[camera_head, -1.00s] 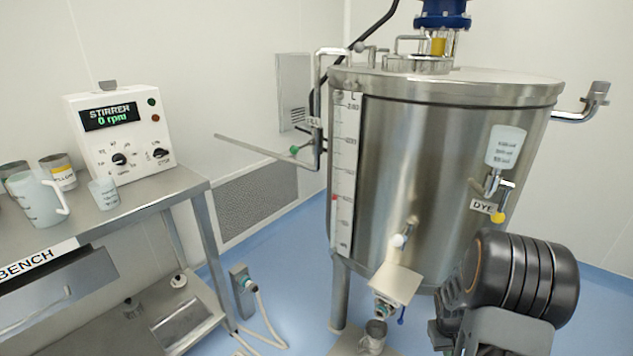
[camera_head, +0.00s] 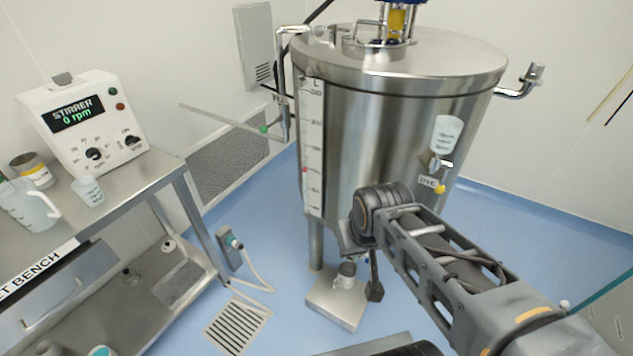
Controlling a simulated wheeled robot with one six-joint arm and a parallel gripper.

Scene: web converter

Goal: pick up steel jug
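A small steel jug (camera_head: 345,275) stands upright on a low metal platform (camera_head: 326,310) on the floor, below the front of the big steel tank (camera_head: 380,150). My arm reaches in from the lower right and its joint hides the tank's outlet above the jug. A dark part hangs below that joint just right of the jug. It looks like my gripper (camera_head: 375,288), seen small and partly hidden, apart from the jug in the picture. Whether its fingers are open or shut does not show. Nothing is seen held.
A floor drain (camera_head: 236,327) and a hose (camera_head: 258,285) lie between bench and platform.

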